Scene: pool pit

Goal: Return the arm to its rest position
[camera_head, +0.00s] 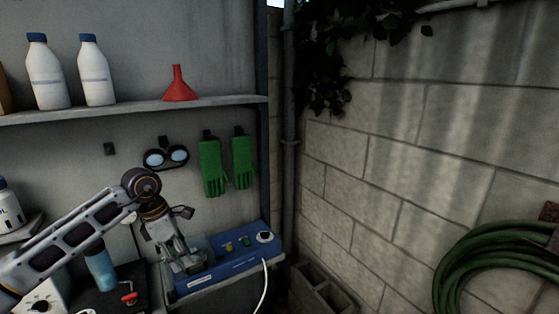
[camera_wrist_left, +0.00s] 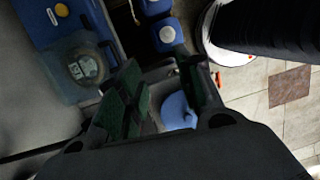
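My left arm comes in from the left in the head view, bent at a dark round joint. My left gripper (camera_head: 186,266) points down over the left end of a blue device (camera_head: 225,262), in front of a clear box-like part. In the left wrist view my left gripper (camera_wrist_left: 165,105) has its two green-padded fingers spread apart. A pale blue shape (camera_wrist_left: 178,112) shows between them; I cannot tell how far below it is, and nothing looks gripped. My right gripper is not in view.
A blue bottle (camera_head: 100,266) stands beside the left forearm, near a small red valve-like part (camera_head: 129,298). A shelf (camera_head: 230,101) above holds white bottles and a red funnel (camera_head: 179,85). Goggles (camera_head: 166,157) and green gloves (camera_head: 211,166) hang behind. A white cable (camera_head: 264,285) hangs from the device.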

